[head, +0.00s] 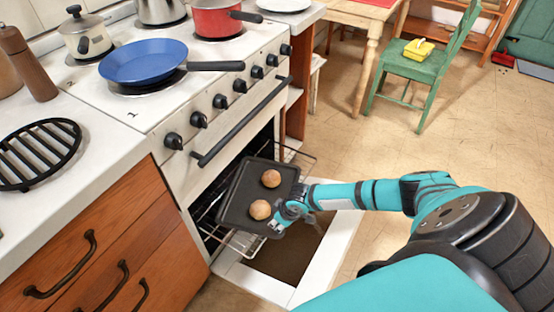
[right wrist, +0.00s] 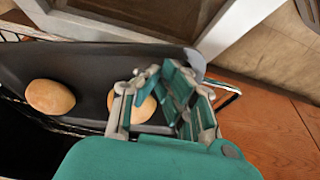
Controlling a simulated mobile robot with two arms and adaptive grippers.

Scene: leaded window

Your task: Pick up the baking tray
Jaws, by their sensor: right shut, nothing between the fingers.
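The dark baking tray (head: 243,188) sits partly out of the oven on a wire rack, with two round buns on it, a far one (head: 271,178) and a near one (head: 260,209). My right gripper (head: 284,214) is at the tray's near right edge, beside the near bun. In the right wrist view the tray (right wrist: 94,97) lies below the fingers (right wrist: 160,80), which overlap one bun. The fingers are shut with nothing between them. Whether they touch the rim cannot be told. My left gripper is not in view.
The open oven door (head: 332,240) lies low beneath my right arm. The oven handle (head: 240,125) runs above the tray. A blue pan (head: 143,61) and pots stand on the stove. Wooden drawers (head: 110,260) are at left.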

